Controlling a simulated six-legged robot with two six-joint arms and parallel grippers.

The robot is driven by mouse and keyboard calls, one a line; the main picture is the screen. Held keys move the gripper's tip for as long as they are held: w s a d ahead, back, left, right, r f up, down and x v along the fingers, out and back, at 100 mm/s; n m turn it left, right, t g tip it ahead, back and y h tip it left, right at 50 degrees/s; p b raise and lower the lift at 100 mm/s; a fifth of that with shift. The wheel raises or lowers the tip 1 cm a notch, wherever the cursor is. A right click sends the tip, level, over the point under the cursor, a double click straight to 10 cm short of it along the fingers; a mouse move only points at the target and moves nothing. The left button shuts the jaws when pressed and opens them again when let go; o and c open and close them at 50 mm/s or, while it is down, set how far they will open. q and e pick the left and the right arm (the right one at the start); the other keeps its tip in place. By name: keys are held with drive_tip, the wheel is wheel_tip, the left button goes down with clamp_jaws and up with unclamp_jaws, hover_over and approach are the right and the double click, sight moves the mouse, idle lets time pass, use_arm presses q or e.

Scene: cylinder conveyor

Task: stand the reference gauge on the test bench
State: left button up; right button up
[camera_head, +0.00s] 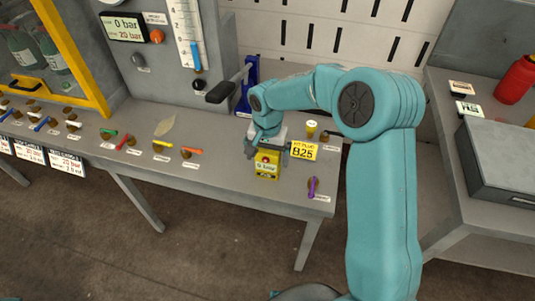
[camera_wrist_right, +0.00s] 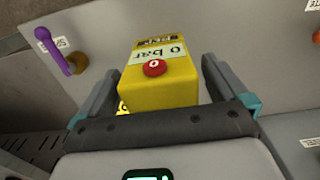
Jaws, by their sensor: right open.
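A yellow box-shaped gauge (camera_head: 266,168) with a red button and a "0 bar" label is at the right part of the grey test bench (camera_head: 215,178), near its front edge. It looks upright on the bench top. My right gripper (camera_head: 266,144) is over it from behind. In the right wrist view the gauge (camera_wrist_right: 160,88) lies between the two open fingers of the right gripper (camera_wrist_right: 160,66), with a narrow gap visible at the right finger. Contact at the left finger is hard to tell. My left gripper is not in view.
A purple lever (camera_head: 313,187) stands near the bench's right end. Several coloured levers line the front left. A grey case (camera_head: 500,160) and red bottle (camera_head: 516,80) sit on the right table.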

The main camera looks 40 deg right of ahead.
wheel_tip(320, 180, up, 12)
drive_tip(key=shift+r, duration=0.15)
idle(0.7)
